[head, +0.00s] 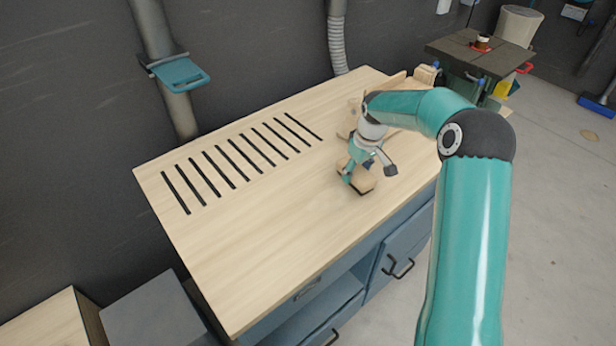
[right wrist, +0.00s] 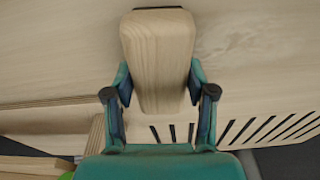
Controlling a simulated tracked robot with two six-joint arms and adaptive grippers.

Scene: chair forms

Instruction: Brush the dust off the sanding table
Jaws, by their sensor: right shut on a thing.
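The sanding table (head: 250,230) has a pale wooden top with a row of dark slots toward its back left. My right gripper (head: 366,174) is over the right part of the top, shut on the wooden handle of a brush (head: 358,184). In the right wrist view the tapered pale handle (right wrist: 158,50) lies between the two fingers (right wrist: 160,85), with a thin dark edge at its far end. The brush is low at the tabletop; I cannot tell whether it touches. Dust is hard to make out against the pale wood. My left gripper is not in view.
Wooden pieces (head: 347,124) lie at the table's back right, partly behind my arm. A teal bracketed duct gate (head: 180,74) and a grey hose (head: 337,45) are at the wall. A dark-topped machine (head: 475,55) stands beyond. The table's left and front are clear.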

